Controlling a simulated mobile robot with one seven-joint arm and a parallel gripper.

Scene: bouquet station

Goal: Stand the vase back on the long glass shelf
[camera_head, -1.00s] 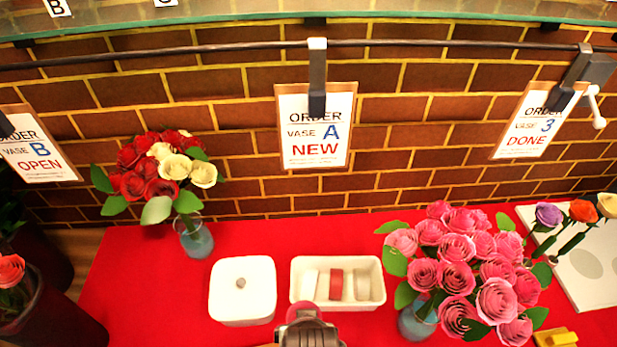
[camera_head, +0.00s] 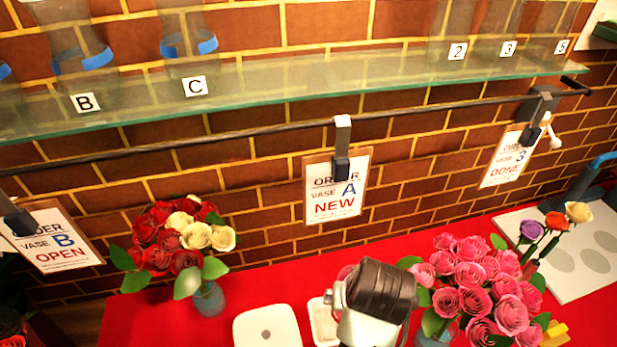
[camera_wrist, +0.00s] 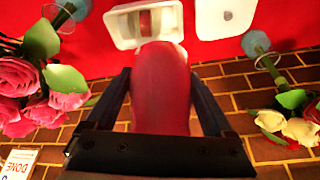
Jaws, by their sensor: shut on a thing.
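A dark red, rounded object, seemingly the vase (camera_wrist: 160,100), fills the middle of the wrist view. My gripper (camera_wrist: 160,76) is shut on it, one dark finger along each side. Its far end and contents are hidden. In the head view my dark wrist covers most of the grip, above the red table; a small reddish patch beside it may be the vase. The long glass shelf (camera_head: 300,98) runs across the top. Clear vases with blue bands stand on it behind labels B (camera_head: 84,102) and C (camera_head: 194,86); labels 2, 3 and another are further right.
A dark rail (camera_head: 250,132) below the shelf carries clipped order cards, including vase A NEW (camera_head: 337,187). Red-and-cream (camera_head: 180,238) and pink (camera_head: 470,285) bouquets flank my arm. A white lidded box (camera_head: 266,325) is on the table. The shelf between C and 2 looks clear.

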